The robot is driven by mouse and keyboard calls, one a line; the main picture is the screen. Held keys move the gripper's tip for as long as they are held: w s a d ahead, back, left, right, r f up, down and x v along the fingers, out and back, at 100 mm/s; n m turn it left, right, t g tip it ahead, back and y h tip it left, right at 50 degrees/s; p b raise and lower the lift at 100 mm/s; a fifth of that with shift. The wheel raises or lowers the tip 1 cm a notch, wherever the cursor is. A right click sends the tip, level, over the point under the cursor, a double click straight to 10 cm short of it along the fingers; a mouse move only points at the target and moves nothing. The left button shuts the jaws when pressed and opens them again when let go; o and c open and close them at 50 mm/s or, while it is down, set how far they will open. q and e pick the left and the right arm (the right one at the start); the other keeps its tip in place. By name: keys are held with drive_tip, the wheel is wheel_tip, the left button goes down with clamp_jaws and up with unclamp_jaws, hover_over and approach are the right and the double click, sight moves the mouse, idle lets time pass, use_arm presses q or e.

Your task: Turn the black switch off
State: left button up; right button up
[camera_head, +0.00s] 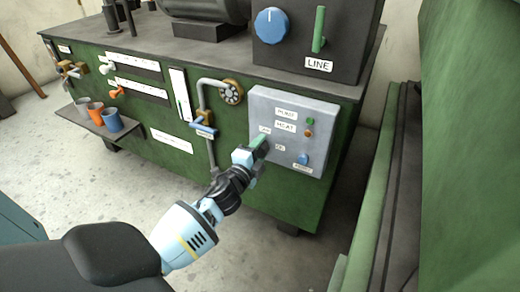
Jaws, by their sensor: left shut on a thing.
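A grey control panel (310,152) with small labels is fixed to the front of the green machine. It carries a green button (310,121), an orange-red button (307,133) and a blue knob (303,159). My left gripper (258,146) is at the panel's left side, its fingertips on a small part beside the panel's labels. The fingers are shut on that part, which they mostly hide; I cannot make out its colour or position. No black switch shows clearly. My right gripper is not in view.
Above is a dark box with a large blue dial (271,25) and a green lever (319,29) over a LINE label. A pipe with a brass valve (231,92) runs left of the panel. Cups (112,119) stand on a low shelf. A green structure (470,150) bounds the right side.

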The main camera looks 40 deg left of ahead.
sight(258, 152)
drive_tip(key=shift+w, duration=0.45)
use_arm(q)
drive_tip(key=o, duration=1)
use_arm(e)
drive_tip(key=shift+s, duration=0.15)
use_arm(q)
drive_tip(key=shift+s+d, duration=0.2)
drive_tip(key=shift+s, duration=0.35)
drive_tip(key=p+v, duration=0.1)
drive_tip(key=v, duration=0.4)
drive_tip(key=shift+v, duration=0.85)
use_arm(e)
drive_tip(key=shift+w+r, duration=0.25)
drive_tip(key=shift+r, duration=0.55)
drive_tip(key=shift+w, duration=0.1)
